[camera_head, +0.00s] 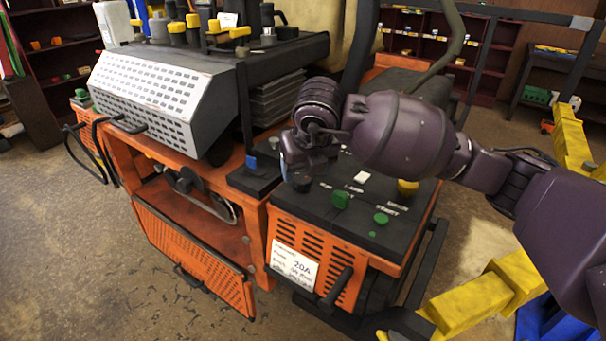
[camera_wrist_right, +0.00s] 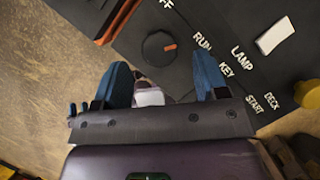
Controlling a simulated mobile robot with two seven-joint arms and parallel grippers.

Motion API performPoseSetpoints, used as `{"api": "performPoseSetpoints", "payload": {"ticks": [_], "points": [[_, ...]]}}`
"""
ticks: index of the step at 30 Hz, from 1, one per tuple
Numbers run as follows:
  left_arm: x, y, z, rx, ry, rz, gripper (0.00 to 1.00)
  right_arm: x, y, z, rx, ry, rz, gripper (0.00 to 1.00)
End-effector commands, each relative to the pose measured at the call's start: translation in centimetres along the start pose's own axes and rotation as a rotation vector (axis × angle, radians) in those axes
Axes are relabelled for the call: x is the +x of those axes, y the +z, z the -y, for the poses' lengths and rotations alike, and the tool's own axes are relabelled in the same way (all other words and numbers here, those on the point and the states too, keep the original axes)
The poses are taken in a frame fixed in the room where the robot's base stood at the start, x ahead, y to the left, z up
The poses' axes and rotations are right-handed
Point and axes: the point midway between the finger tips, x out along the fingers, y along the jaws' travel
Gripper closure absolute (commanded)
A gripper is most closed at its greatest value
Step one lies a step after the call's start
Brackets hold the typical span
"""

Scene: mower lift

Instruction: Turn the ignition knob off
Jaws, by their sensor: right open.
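The ignition knob (camera_wrist_right: 160,48) is round and black with an orange-red mark on its right side, toward the RUN lettering (camera_wrist_right: 203,40). Part of the OFF lettering shows at the top edge of the wrist view. In the head view the knob (camera_head: 302,183) stands on the black control panel (camera_head: 330,225), just below the right gripper. My right gripper (camera_wrist_right: 163,80) is open, its two blue fingers apart with the knob beyond the tips and between them in line. In the head view the right gripper (camera_head: 288,168) is partly hidden by its own wrist. My left gripper is not in view.
The panel also holds green knobs (camera_head: 341,200), a yellow knob (camera_head: 407,187) and a white switch (camera_head: 362,177). A blue switch (camera_head: 251,162) sits on a black block to the left. A grey perforated cover (camera_head: 150,95) rises further left. Open floor lies in front.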

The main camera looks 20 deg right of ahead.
Motion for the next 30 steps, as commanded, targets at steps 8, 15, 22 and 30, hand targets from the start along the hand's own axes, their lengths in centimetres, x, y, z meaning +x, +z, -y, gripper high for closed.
{"api": "performPoseSetpoints", "payload": {"ticks": [8,15,22,30], "points": [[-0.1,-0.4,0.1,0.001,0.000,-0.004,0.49,2.9,0.0,0.0,0.000,0.000,-0.001,0.33],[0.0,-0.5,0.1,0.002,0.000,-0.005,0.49,3.4,0.0,0.0,-0.001,0.001,0.000,0.33],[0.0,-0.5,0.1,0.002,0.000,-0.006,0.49,3.4,0.0,0.0,-0.001,0.000,0.000,0.47],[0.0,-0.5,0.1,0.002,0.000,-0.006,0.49,3.4,0.0,0.0,-0.001,0.000,0.000,0.82]]}}
